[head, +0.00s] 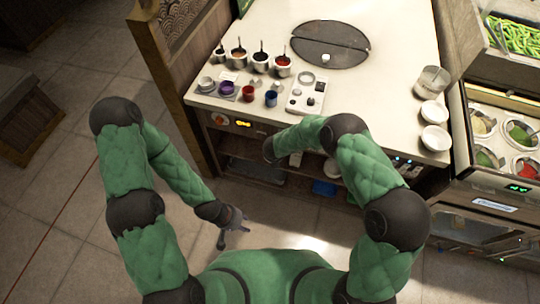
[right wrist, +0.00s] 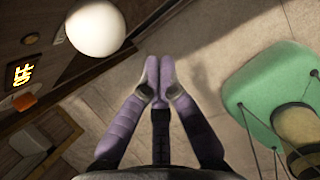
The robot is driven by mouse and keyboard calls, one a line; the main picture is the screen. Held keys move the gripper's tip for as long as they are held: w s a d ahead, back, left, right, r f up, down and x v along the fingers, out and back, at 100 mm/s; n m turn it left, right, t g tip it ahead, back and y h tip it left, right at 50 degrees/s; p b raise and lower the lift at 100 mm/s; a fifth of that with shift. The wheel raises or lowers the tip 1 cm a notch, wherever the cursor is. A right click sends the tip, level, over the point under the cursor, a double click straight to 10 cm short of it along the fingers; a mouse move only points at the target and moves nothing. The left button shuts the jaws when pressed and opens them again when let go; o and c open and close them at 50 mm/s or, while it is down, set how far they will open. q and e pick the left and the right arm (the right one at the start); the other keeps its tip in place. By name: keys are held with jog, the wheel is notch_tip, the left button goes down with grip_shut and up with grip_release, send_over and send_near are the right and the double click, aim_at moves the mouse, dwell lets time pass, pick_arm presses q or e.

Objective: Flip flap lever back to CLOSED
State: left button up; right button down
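A smooth white ball-shaped knob (right wrist: 95,28) shows large in the right wrist view, in front of the dark counter panel. It may be the flap lever's end; its shaft and any CLOSED marking cannot be made out. My right gripper (right wrist: 160,68) has its two fingers together and empty, to the right of the knob and apart from it in the picture. In the head view its fingers are hidden by my arm near the counter front. My left gripper (head: 233,236) hangs low over the floor, empty, its fingers spread.
The counter front (head: 260,130) carries a lit orange display (head: 243,123) and a round red-orange control (head: 219,118). Sauce pots (head: 260,62), cups (head: 271,98) and white bowls (head: 435,138) stand on the counter. A topping station (head: 495,181) stands right. Floor (head: 60,200) at left is clear.

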jog(key=p+v, duration=0.3)
jog(key=v, duration=0.7)
jog(key=shift+w+p, duration=0.3)
jog(key=shift+d, duration=0.15)
jog(key=s+d+f+n+g+y, duration=0.1)
jog(key=s+d+f+n, duration=0.3)
jog(key=n, duration=0.7)
jog(key=s+d+f+n+g, duration=0.15)
jog(key=s+d+n, duration=0.35)
jog(key=n, duration=0.5)
jog(key=s+a+f+n+g+y, duration=0.1)
jog(key=s+a+n+g+y, duration=0.1)
jog(key=s+n, duration=1.4)
jog(key=shift+s+n+y, duration=0.15)
jog(key=shift+n+y, duration=0.35)
jog(key=shift+n, duration=0.4)
